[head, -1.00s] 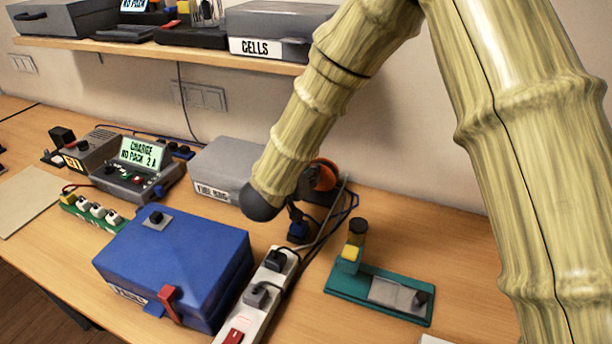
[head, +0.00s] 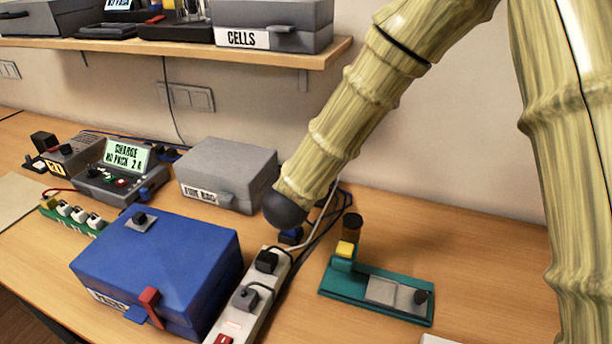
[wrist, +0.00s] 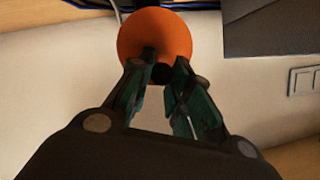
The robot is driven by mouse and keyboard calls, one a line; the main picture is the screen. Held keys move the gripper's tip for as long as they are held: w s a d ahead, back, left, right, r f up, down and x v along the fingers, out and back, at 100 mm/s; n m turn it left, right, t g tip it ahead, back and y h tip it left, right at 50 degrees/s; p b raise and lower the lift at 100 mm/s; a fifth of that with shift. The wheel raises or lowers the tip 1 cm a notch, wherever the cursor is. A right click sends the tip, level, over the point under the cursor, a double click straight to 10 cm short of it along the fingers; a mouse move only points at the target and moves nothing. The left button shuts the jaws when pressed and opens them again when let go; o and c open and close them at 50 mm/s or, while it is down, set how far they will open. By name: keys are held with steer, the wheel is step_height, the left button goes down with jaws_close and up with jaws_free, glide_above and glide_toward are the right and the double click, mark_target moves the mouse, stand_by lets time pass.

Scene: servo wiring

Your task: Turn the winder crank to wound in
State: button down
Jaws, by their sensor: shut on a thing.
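The winder shows in the wrist view as an orange disc (wrist: 140,38) with a small dark crank knob (wrist: 162,73) in front of its lower part. My gripper (wrist: 163,72) has its two dark green fingers closed around this knob. The fingers partly cover the lower edge of the disc. In the head view my arm's end hides the winder and the gripper, so the crank's angle cannot be told there.
A blue box (head: 170,260) with a red latch and a white power strip (head: 238,318) stand in front. A grey box (head: 230,170) is left of my arm's end. A teal stand (head: 345,285) is at right. Cables (head: 318,222) run close by. A shelf (head: 180,50) hangs above.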

stand_by(0.4)
steer(key=c, duration=1.3)
jaws_free()
steer(key=shift+s, duration=0.1)
steer(key=v, duration=1.1)
steer(key=shift+s+r, duration=0.1)
steer(key=shift+s, duration=0.25)
steer(key=shift+r, duration=0.1)
